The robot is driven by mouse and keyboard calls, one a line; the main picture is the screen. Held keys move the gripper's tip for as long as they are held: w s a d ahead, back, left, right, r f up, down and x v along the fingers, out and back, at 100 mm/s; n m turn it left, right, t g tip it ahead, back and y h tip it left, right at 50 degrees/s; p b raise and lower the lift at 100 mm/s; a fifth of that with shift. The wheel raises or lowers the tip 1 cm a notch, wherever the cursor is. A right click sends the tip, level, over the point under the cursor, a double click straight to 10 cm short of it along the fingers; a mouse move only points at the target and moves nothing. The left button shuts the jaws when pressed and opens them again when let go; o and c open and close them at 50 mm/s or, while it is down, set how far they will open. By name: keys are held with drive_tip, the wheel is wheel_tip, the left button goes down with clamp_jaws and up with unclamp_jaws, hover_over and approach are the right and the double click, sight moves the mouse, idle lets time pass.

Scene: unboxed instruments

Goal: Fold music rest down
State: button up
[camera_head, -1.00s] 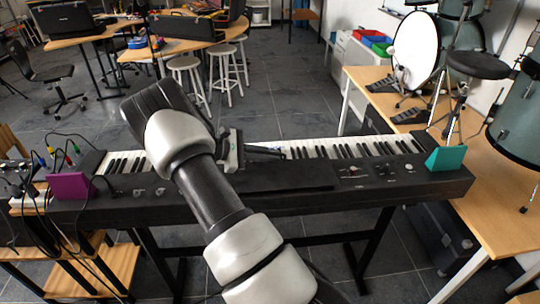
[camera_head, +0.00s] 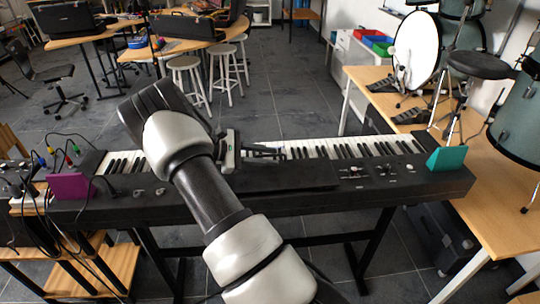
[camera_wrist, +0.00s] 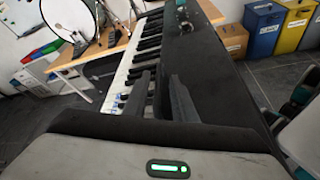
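The black digital piano (camera_head: 410,178) stands across the head view with its white keys (camera_head: 350,150) on the far side. A flat dark panel, which looks like the music rest (camera_head: 290,180), lies low along the top of the piano body; black on black, its exact angle is hard to tell. My gripper (camera_head: 280,153) is just above the keys, beyond that panel, pointing right. In the wrist view, the two dark fingers of my gripper (camera_wrist: 160,82) are apart with nothing seen between them. My arm hides the middle left of the piano.
A purple wedge (camera_head: 70,187) and a teal wedge (camera_head: 446,159) sit at the piano's ends. Cables and a small mixer (camera_head: 22,180) are at the left. A wooden table (camera_head: 490,200) with drums is at the right. Open floor (camera_head: 290,90) lies behind the piano.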

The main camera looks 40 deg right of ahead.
drive_tip(key=v, duration=1.6)
drive_tip(key=shift+w+a+r, duration=0.15)
drive_tip(key=shift+w, duration=0.05)
drive_tip(key=s+a+r+m+t+y, duration=0.1)
drive_tip(key=s+r+m+t+y, duration=0.1)
drive_tip(key=s+r+y, duration=0.45)
drive_tip(key=s+a+r+m+t+y, duration=0.4)
drive_tip(key=s+a, duration=0.3)
drive_tip(key=s, duration=0.4)
drive_tip(key=s+a+r+m+t+y, duration=0.25)
drive_tip(key=s+a+r+t, duration=0.25)
drive_tip(key=s+a+r, duration=0.45)
wheel_tip(320, 180, up, 9)
drive_tip(key=s+d+p, duration=0.1)
drive_tip(key=s+p, duration=0.1)
drive_tip(key=p, duration=1)
drive_tip(key=shift+d+p, duration=0.35)
drive_tip(key=shift+d, duration=0.05)
drive_tip(key=shift+r, duration=0.1)
